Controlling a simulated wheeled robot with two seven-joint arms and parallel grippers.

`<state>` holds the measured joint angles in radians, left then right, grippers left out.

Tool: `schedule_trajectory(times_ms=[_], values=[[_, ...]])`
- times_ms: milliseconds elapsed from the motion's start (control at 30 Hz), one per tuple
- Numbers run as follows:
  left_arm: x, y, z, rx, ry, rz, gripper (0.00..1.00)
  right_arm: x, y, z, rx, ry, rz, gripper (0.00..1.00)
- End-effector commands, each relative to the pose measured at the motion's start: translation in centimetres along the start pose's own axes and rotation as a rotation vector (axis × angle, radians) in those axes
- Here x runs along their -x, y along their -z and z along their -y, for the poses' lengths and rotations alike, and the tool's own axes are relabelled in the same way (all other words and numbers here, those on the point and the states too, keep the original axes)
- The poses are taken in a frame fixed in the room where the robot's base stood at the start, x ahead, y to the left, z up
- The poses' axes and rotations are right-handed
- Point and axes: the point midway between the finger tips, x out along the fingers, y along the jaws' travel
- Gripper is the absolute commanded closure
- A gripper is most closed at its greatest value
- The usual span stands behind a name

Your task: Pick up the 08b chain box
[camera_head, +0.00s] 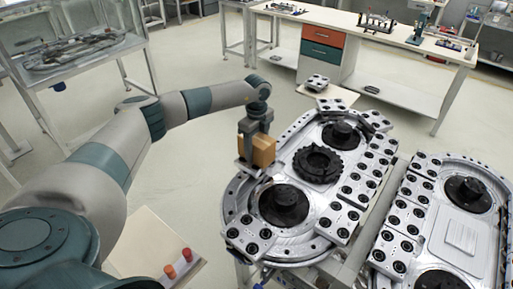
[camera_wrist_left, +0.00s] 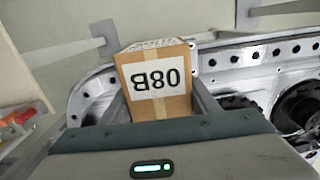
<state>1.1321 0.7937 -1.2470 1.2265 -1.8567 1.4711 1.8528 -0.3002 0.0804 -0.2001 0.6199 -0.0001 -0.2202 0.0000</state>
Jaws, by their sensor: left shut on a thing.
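The 08b chain box (camera_head: 263,151) is a small brown cardboard box at the left edge of the near ring track. In the left wrist view the box (camera_wrist_left: 155,84) shows a white label reading 08B, upside down, and a strip of tape. My left gripper (camera_head: 257,152) comes down from above and is shut on the box, with a finger on each side of it. Whether the box touches the track below cannot be told. My right gripper is not in view.
The metal ring track (camera_head: 232,207) carries black sprockets (camera_head: 284,204) and several bolted blocks. A second track section (camera_head: 462,237) lies at the right. A small table with red cylinders (camera_head: 187,254) is at lower left. A workbench (camera_head: 350,22) stands at the back; open floor lies between.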

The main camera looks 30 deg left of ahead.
Motion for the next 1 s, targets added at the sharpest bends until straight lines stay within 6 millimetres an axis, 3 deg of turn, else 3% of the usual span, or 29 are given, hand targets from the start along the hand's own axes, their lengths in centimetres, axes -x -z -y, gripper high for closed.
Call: schedule_trajectory(times_ms=[367, 733, 1000], values=[[0.6, 0.0, 0.1, 0.001, 0.004, 0.000, 0.99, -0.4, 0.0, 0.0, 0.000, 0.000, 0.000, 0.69], [4.2, 0.0, 0.1, -0.001, 0.007, -0.001, 0.99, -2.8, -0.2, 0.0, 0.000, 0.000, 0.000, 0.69], [6.6, 4.6, -0.3, -0.006, 0.007, -0.001, 0.99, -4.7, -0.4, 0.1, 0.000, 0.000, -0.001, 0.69]])
